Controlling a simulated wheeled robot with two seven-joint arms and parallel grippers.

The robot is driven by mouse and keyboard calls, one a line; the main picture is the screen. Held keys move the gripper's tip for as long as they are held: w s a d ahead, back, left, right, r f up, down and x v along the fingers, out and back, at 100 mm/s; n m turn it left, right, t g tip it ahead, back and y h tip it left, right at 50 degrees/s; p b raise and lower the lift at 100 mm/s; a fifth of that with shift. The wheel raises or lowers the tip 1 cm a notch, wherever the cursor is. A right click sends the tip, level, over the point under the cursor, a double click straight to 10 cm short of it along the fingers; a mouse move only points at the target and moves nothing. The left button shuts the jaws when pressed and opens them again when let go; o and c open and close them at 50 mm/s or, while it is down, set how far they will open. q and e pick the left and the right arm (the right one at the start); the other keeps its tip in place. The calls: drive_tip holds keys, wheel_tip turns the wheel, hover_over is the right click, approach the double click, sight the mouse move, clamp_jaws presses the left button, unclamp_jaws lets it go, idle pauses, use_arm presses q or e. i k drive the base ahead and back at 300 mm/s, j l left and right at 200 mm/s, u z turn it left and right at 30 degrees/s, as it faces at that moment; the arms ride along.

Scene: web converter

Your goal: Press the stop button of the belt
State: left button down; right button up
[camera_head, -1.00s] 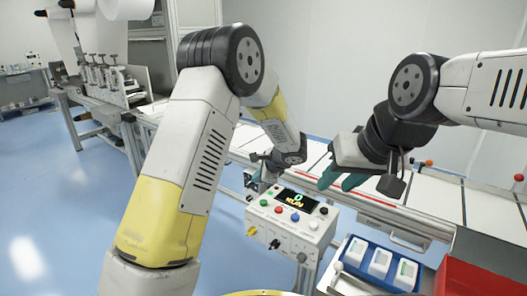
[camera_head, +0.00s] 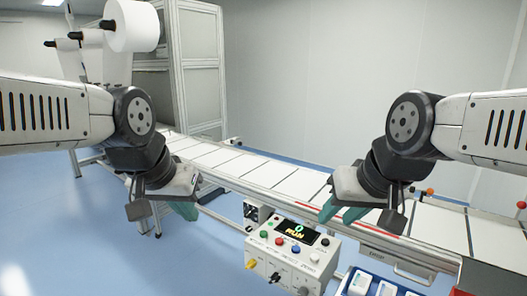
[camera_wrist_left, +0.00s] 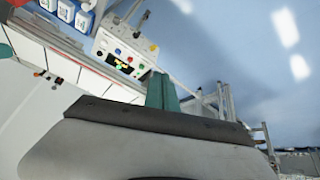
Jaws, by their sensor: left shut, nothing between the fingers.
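The white control box (camera_head: 285,262) stands at the near side of the belt (camera_head: 232,166). Its display shows a lit readout that looks like "0 RUN". Green, red (camera_head: 279,241), blue and white buttons sit in a row below the display, with a black button to its right. Labels are too small to read. My left gripper (camera_head: 183,209) is shut and empty, left of the box and apart from it. In the left wrist view its teal fingers (camera_wrist_left: 161,92) are together, with the box (camera_wrist_left: 122,52) beyond them. My right gripper (camera_head: 338,214) shows two parted, empty fingers above and behind the box's right side.
White rolls (camera_head: 131,26) and a grey cabinet (camera_head: 198,65) stand at the back left. Blue floor at the left is clear.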

sight(279, 242)
drive_tip(key=z, duration=2.95)
drive_tip(key=i+l+u, duration=0.35)
drive_tip(key=u, duration=2.55)
drive_tip(key=l, duration=0.1)
